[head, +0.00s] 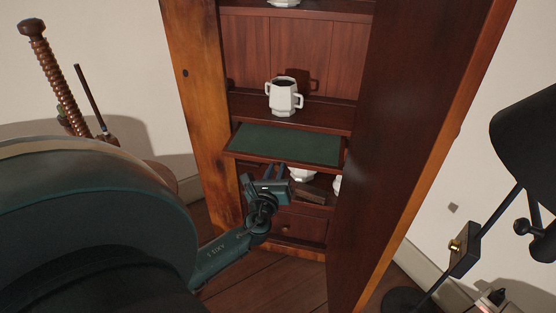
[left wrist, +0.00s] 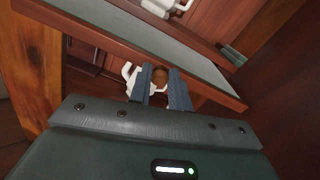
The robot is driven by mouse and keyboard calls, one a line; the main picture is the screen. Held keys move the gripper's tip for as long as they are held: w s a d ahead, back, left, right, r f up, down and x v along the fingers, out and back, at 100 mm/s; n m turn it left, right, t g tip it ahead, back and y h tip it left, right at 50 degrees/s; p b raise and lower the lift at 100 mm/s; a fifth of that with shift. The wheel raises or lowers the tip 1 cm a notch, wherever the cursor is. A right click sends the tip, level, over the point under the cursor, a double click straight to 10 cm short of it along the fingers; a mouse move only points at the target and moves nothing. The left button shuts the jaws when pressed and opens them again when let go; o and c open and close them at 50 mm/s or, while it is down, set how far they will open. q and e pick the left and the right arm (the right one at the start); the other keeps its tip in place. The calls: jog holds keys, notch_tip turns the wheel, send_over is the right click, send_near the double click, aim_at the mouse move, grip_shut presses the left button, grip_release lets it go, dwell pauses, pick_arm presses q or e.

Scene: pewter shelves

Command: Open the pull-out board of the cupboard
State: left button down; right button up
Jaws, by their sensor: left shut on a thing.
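The wooden cupboard (head: 205,100) stands ahead with its open interior facing me. Its pull-out board (head: 285,143), with a green top and brown wooden edge, sticks out a little below the shelf with a white cup; it also shows in the left wrist view (left wrist: 185,58). My left gripper (head: 275,170) is at the board's front edge, from below and in front. In the left wrist view its two fingers (left wrist: 159,82) are closed on a round brown knob (left wrist: 159,76) at the board's front. My right gripper is not in view.
A white two-handled cup (head: 284,97) stands on the shelf above the board. Another white cup (head: 302,174) is partly hidden below it. The dark cupboard door (head: 415,130) stands open on the right. A black lamp (head: 525,135) is at far right.

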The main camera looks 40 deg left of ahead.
pick_arm(q)
jog(key=shift+v, duration=1.45)
jog(key=c, duration=1.3)
grip_release()
jog(key=v, duration=1.3)
